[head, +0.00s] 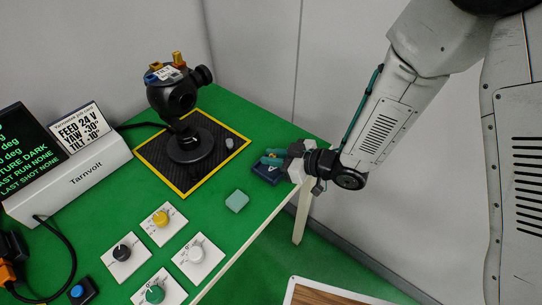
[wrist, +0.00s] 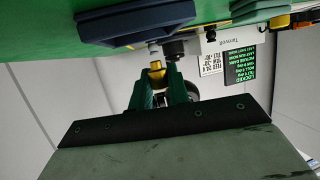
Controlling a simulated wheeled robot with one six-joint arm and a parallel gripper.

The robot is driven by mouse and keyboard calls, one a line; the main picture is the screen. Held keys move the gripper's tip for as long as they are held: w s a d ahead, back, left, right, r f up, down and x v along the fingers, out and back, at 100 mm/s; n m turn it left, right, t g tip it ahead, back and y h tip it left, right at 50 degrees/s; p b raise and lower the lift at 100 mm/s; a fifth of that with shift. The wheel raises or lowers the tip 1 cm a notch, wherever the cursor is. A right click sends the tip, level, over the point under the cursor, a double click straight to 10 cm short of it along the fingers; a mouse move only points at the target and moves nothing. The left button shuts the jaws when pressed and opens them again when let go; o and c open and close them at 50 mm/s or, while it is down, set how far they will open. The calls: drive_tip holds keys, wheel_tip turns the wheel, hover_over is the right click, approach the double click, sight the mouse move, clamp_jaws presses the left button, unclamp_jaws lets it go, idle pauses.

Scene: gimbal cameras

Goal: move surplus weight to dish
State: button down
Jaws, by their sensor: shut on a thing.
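My gripper (head: 273,159) is low at the right edge of the green table, with its green fingers shut. In the wrist view the fingers (wrist: 160,88) close on a small brass-coloured weight (wrist: 156,70). The dark blue dish (head: 264,174) sits under and beside the gripper near the table edge, partly hidden by it. The dish also shows in the wrist view (wrist: 135,24), apart from the fingertips. The weight seems to be held above table level; I cannot tell whether it is over the dish.
A black gimbal camera (head: 180,100) with brass and blue parts on top stands on a yellow-edged black mat (head: 150,151). A small grey piece (head: 229,143) lies there. A pale green block (head: 237,201), knob panels (head: 160,223) and the Tarnvolt console (head: 85,178) occupy the table.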

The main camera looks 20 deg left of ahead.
sight(272, 168)
drive_tip(key=f, duration=0.2)
drive_tip(key=w+f, duration=0.1)
drive_tip(key=shift+w+a+f, duration=0.1)
drive_tip(key=shift+a+f, duration=0.05)
drive_tip(key=shift+a, duration=0.2)
drive_tip(key=shift+a+f, duration=0.1)
drive_tip(key=shift+f, duration=0.05)
drive_tip(key=shift+f, duration=0.15)
drive_tip(key=c, duration=1.6)
unclamp_jaws()
drive_tip(key=v, duration=1.2)
